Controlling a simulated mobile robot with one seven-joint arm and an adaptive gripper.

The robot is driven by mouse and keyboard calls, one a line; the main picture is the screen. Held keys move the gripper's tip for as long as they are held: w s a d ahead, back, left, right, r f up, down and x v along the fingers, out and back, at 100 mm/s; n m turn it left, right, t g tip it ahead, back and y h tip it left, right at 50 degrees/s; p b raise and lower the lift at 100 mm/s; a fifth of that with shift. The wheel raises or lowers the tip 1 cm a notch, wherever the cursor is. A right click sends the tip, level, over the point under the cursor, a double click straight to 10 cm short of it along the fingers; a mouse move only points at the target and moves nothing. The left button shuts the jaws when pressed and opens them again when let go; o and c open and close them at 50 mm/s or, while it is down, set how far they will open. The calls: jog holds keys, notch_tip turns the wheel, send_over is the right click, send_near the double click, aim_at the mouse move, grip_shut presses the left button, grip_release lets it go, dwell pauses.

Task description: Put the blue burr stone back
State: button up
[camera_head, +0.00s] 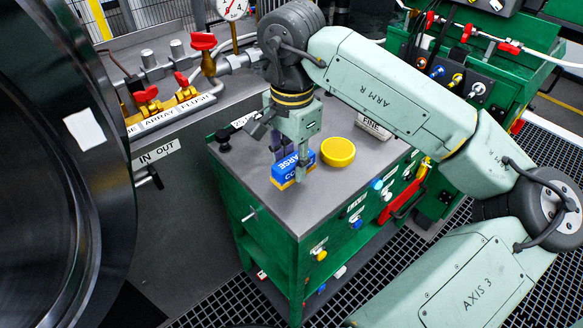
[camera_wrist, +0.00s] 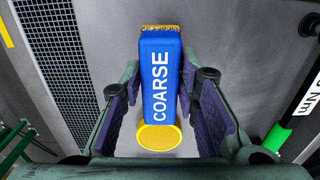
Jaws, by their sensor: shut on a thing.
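The blue burr stone (camera_head: 285,171), lettered COARSE, is at my gripper (camera_head: 300,166) over the grey top of the green cart (camera_head: 250,165). It has a yellowish lower edge. I cannot tell whether it touches the cart top. In the wrist view the blue stone (camera_wrist: 161,75) lies between the two purple-padded fingers, which are shut on it. Its far end is rough and brownish. A yellow round shape (camera_wrist: 159,138) shows at its near end. The fingers partly cover the stone in the head view.
Brass valves with red handles (camera_head: 146,95) line the back left bench.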

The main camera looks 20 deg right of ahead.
aim_at(291, 173)
jog(key=shift+f+p, duration=0.35)
jog(key=shift+f, duration=1.15)
jog(key=o, duration=1.1)
notch_tip(291, 173, up, 12)
jog(key=shift+r+b, duration=0.1)
jog(key=shift+b, duration=0.45)
